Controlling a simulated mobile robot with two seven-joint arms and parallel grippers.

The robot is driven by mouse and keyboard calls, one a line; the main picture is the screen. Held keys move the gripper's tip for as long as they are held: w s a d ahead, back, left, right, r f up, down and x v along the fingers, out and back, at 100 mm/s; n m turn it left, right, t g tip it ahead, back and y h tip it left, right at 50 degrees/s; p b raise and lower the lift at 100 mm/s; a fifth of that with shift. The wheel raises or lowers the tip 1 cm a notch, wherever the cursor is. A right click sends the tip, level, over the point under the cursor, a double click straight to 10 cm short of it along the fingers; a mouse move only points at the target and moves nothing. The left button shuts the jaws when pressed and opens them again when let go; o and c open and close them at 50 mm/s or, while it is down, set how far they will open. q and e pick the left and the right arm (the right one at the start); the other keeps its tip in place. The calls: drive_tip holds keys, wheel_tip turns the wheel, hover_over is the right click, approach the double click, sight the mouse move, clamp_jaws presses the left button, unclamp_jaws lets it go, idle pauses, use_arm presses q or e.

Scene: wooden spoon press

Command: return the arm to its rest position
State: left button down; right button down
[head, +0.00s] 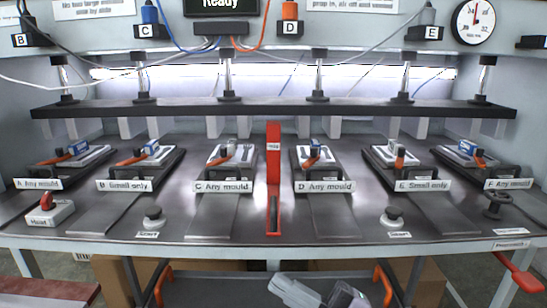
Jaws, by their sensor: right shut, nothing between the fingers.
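My right gripper (322,296) shows at the bottom middle of the head view, low in front of the press table (330,228). Only a pale grey housing and a dark part of it show, cut off by the lower edge. It is shut, holds nothing and appears apart from the table. My left gripper is not in view.
The table holds a row of mould stations, such as C (222,187) and D (325,187), under a dark press bar (275,110). A red upright lever (273,165) stands mid-table. Round knobs (154,217) sit near the front edge. A red handle (522,275) juts out at lower right.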

drive_tip(key=w+d+f+m+t+h, duration=0.2)
drive_tip(key=d+f+m+t+h, duration=0.4)
drive_tip(key=f+m+t+h, duration=0.45)
drive_tip(key=s+d+f+m+g+h, duration=0.4)
drive_tip(key=s+d+f+m+g, duration=0.15)
drive_tip(key=s+f, duration=0.35)
drive_tip(key=s+d+f+m+g+h, duration=0.3)
drive_tip(key=s+d+f+m+g, duration=0.25)
drive_tip(key=f, duration=0.45)
wheel_tip(320, 180, up, 9)
drive_tip(key=d+t+p, duration=0.1)
drive_tip(key=p, duration=1.1)
drive_tip(key=shift+s+r+m+t+h, duration=0.15)
drive_tip(key=shift+s+m+t+h, duration=0.2)
drive_tip(key=shift+m, duration=0.1)
